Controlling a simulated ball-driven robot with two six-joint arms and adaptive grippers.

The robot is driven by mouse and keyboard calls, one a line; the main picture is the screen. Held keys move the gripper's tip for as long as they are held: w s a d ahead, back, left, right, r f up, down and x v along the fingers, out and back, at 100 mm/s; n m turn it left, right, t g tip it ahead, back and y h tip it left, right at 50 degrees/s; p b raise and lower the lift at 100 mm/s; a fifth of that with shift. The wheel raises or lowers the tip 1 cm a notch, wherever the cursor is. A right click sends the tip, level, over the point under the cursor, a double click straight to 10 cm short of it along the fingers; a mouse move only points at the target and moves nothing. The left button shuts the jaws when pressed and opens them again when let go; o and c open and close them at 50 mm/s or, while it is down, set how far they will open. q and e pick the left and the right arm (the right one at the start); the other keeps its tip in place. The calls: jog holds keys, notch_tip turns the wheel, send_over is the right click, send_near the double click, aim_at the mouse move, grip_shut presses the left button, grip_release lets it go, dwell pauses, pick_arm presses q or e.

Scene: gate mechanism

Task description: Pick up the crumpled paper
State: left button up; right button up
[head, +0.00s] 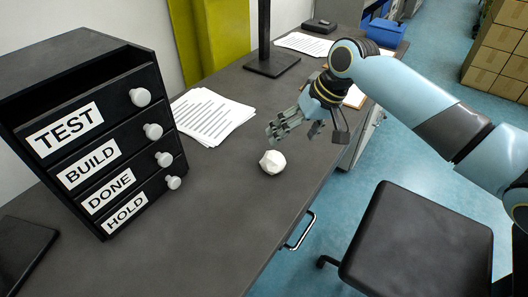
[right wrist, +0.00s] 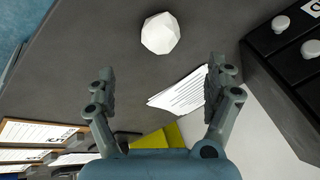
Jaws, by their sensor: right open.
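The crumpled paper (head: 272,162) is a small white faceted ball on the dark desk, right of the drawer unit. It also shows in the right wrist view (right wrist: 160,33), centred ahead of the fingers. My right gripper (head: 296,130) is open and empty above the desk, just behind and to the right of the ball. In the right wrist view its two fingers (right wrist: 160,84) are spread wide, and the ball lies beyond their tips, not between them. My left gripper is not in view.
A black drawer unit (head: 60,95) labelled TEST, BUILD, DONE and HOLD stands at left with white knobs. Printed sheets (head: 212,115) lie behind the ball. A dark stand (head: 272,63) is farther back. A black chair (head: 418,240) is at the desk's right. The desk around the ball is clear.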

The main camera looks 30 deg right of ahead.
aim_at(277, 158)
jog(key=x, duration=0.4)
jog(key=shift+a+f+b, duration=0.15)
jog(key=shift+f+b, duration=0.2)
jog(key=shift+b, duration=0.05)
jog(key=b+x, duration=0.1)
jog(key=x, duration=0.4)
jog(key=shift+a+f, duration=0.15)
jog(key=shift+f, duration=0.1)
jog(key=shift+s, duration=0.1)
jog(key=shift+c, duration=1.1)
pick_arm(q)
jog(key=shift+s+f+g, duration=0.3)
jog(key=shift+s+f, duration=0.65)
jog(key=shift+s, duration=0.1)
pick_arm(e)
jog(key=c, duration=0.6)
